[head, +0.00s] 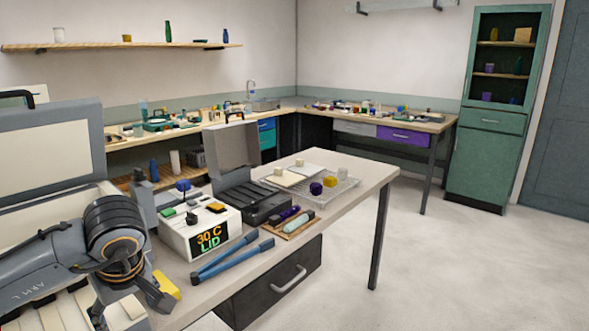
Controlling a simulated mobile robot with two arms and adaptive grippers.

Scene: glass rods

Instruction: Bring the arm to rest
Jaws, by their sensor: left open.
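My left arm comes in from the lower left, and its thick dark wrist fills much of that corner. My left gripper (142,300) points down below the wrist at the near left end of the table (345,180). It is open, and I see nothing held in it. A yellow block (166,285) lies beside its fingers; I cannot tell whether they touch. The fingers are partly cut off or hidden at the bottom. My right gripper is not in view.
Blue tongs (232,262) lie right of the gripper. Behind stand a white box with a "30 C LID" display (205,233), an open dark case (238,150), a wooden tray (290,227) and a wire rack (345,190). Open floor lies to the right.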

